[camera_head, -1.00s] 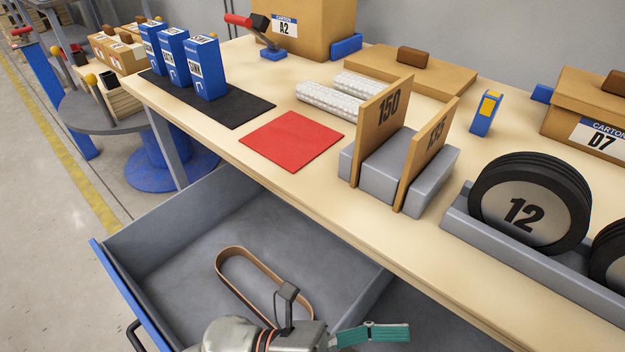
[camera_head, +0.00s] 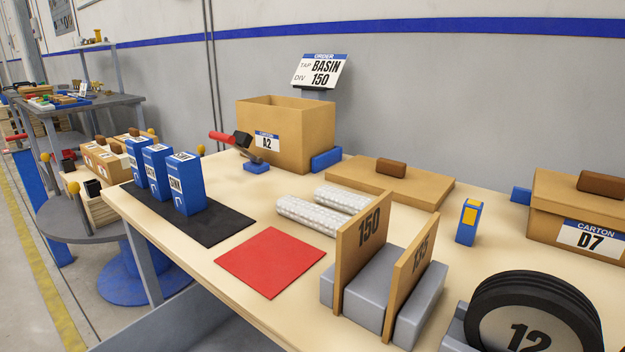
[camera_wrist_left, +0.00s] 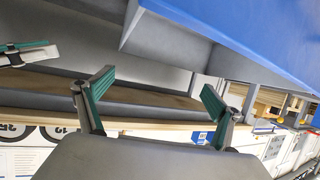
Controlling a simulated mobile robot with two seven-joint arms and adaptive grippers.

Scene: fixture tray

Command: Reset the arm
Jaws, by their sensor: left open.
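In the left wrist view my left gripper (camera_wrist_left: 158,92) is open, its two teal-padded fingers apart with nothing between them. Part of another teal-padded gripper, which looks like my right one (camera_wrist_left: 25,53), shows at the left edge of that view; its jaw gap is unclear. Neither gripper shows in the head view. The grey drawer (camera_head: 190,325) shows only in part at the bottom of the head view. A blue panel with grey walls (camera_wrist_left: 255,35), likely the drawer, fills the upper right of the left wrist view.
The bench holds blue boxes (camera_head: 187,185) on a black mat, a red mat (camera_head: 271,262), open carton A2 (camera_head: 300,150), dividers 150 (camera_head: 363,250) and 135, bubble-wrap rolls (camera_head: 310,216), carton D7 (camera_head: 575,215) and a disc marked 12 (camera_head: 530,325). An order sign (camera_head: 320,72) reads BASIN 150.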

